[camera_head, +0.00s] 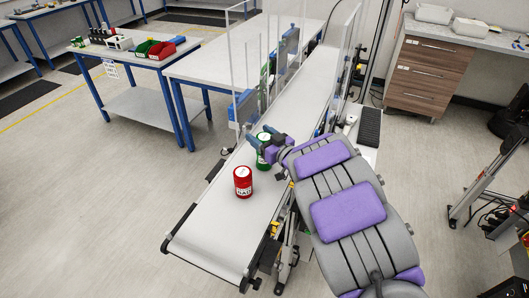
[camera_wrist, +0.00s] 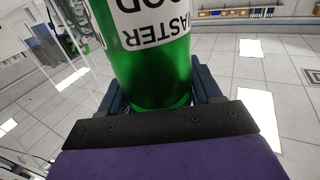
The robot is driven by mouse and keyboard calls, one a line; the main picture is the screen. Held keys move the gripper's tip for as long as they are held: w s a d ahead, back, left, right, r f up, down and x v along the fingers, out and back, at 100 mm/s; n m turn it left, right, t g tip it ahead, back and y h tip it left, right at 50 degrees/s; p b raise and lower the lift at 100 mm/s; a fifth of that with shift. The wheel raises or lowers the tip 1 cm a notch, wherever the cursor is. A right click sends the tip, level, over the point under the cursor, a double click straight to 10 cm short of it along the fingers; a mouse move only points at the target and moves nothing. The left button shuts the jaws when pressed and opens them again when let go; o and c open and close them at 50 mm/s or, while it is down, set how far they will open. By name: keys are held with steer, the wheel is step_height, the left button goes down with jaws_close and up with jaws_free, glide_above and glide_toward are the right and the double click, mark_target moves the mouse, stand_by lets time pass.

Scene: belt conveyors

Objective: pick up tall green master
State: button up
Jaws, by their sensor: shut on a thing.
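The tall green master can (camera_head: 263,153) has a white label and stands upright over the white belt in the head view, partly hidden by my gripper (camera_head: 273,142). In the wrist view the green can (camera_wrist: 150,60) fills the upper middle, its label upside down. The dark blue fingers of my gripper (camera_wrist: 157,98) sit on both sides of it, shut on it. I cannot tell whether its base touches the belt.
A red can (camera_head: 243,182) stands on the belt (camera_head: 212,231), nearer than the green one. Clear panels (camera_head: 247,70) and another green object (camera_head: 264,80) are farther along. A blue-legged table (camera_head: 130,55) with red and green bins stands at the left.

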steer(key=shift+a, duration=0.15)
jaws_close()
